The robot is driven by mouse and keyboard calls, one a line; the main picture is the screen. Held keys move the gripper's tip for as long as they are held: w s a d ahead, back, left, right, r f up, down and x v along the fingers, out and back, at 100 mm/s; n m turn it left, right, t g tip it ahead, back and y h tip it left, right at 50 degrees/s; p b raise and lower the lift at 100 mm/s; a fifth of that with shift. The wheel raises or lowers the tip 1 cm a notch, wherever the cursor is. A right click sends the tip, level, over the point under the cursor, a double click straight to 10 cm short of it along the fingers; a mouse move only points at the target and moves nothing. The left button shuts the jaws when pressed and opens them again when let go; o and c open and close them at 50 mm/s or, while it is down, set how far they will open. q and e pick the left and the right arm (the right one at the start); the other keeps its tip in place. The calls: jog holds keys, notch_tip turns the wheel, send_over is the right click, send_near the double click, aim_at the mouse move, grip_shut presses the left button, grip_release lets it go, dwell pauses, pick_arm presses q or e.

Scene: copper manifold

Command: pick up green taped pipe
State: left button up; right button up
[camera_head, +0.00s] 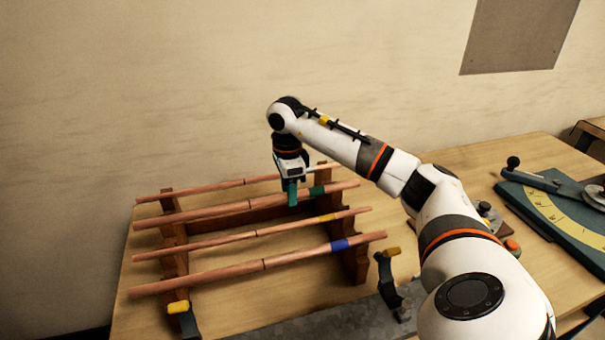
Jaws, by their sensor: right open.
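The green taped pipe (220,209) is a copper pipe lying second from the back across a wooden rack. Its green tape band (316,191) shows near its right end, just right of my fingers. My right gripper (292,197) points down at this pipe, with its teal fingers overlapping it in the picture. It is open. I cannot tell whether the fingers straddle or touch the pipe. My left gripper is not in view.
The brown wooden rack (355,260) also holds a pipe at the back (215,186), a yellow taped pipe (220,239) and a blue taped pipe (210,280). Yellow-tipped clamps (390,285) stand at the front. A bender with a yellow scale (560,220) lies right.

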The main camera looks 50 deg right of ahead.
jog(key=shift+f, duration=0.2)
grip_shut()
jog(key=shift+r, duration=0.1)
dwell(1.2)
